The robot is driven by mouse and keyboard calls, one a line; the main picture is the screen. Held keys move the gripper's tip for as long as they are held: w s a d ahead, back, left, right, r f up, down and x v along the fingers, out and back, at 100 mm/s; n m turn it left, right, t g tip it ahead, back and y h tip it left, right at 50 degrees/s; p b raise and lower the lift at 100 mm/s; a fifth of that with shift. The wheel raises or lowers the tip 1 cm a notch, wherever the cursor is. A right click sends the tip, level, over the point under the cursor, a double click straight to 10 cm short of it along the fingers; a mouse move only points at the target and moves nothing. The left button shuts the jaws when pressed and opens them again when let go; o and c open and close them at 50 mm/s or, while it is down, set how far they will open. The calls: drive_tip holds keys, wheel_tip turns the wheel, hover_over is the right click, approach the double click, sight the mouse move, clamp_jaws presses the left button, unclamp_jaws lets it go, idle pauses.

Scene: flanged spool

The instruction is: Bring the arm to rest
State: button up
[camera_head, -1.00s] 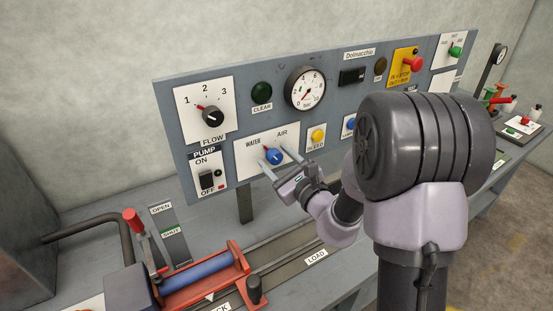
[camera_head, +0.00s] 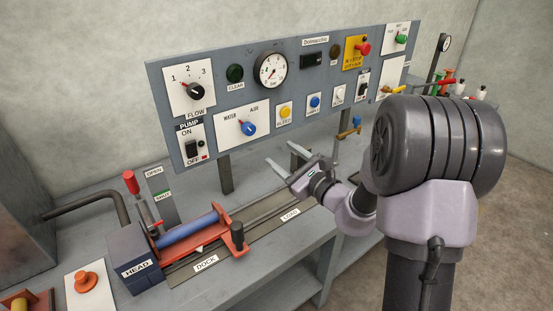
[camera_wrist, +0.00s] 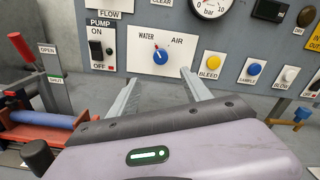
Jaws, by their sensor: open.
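My gripper (camera_head: 288,157) is open and empty. It hangs in the air in front of the panel, below the blue WATER/AIR knob (camera_head: 248,128). In the wrist view my gripper's two fingers (camera_wrist: 160,84) point toward the panel with nothing between them. The WATER/AIR knob also shows in the wrist view (camera_wrist: 160,56), beyond the fingertips and apart from them. Its red pointer is turned up and to the left, toward WATER. My arm reaches in from the right side of the head view.
The grey control panel (camera_head: 222,81) stands behind the bench. A red carriage with a blue cylinder (camera_head: 188,229) sits on the bench rail at the DOCK label, beside an upright red-handled lever (camera_head: 131,183). The yellow BLEED button (camera_wrist: 211,62) is right of the fingers.

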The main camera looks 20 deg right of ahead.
drive_tip(key=shift+s+d+f, duration=0.1)
drive_tip(key=shift+s+d, duration=0.05)
drive_tip(key=shift+s, duration=0.05)
drive_tip(key=shift+w, duration=0.15)
